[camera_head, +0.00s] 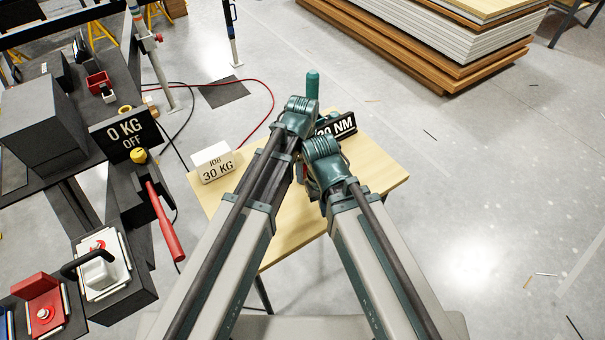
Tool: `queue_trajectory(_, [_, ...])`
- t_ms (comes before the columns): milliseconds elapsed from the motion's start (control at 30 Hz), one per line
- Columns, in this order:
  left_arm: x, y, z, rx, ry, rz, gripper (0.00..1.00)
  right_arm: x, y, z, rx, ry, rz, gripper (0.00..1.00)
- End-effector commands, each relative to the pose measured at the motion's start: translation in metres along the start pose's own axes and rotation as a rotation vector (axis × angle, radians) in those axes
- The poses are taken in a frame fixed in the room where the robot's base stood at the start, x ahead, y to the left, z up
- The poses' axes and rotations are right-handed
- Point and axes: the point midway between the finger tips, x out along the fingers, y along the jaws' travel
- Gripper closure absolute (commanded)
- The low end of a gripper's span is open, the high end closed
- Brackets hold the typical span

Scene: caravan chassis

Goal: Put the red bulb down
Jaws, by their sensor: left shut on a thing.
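My two arms reach forward over a small wooden table (374,183). My left gripper (300,112) is over the middle of the table, with its jaws mostly hidden by its own wrist. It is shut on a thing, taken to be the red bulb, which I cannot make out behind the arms. My right gripper's wrist is beside it, lower and to the right, and hides its jaws, so I cannot tell whether they are open.
A white block marked 30 KG (217,168) stands at the table's left. A red lever (165,222) sticks out at left. The table's right side is bare.

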Motion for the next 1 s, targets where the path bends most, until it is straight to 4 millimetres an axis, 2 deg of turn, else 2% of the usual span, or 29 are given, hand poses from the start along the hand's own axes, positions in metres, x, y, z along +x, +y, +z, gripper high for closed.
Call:
queue_trajectory(267, [-0.003, 0.0, 0.0, 0.0, 0.0, 0.0, 1.0, -0.003, 0.0, 0.0, 0.0, 0.0, 0.0, 1.0])
queue_trajectory(433, [-0.014, 0.0, 0.0, 0.0, 0.0, 0.0, 1.0, -0.014, 0.001, 0.001, 0.0, 0.0, 0.0, 1.0])
queue_trajectory(1000, [-0.095, 0.0, 0.0, 0.0, 0.0, 0.0, 1.0, -0.094, 0.009, 0.005, 0.0, 0.0, 0.0, 1.0])
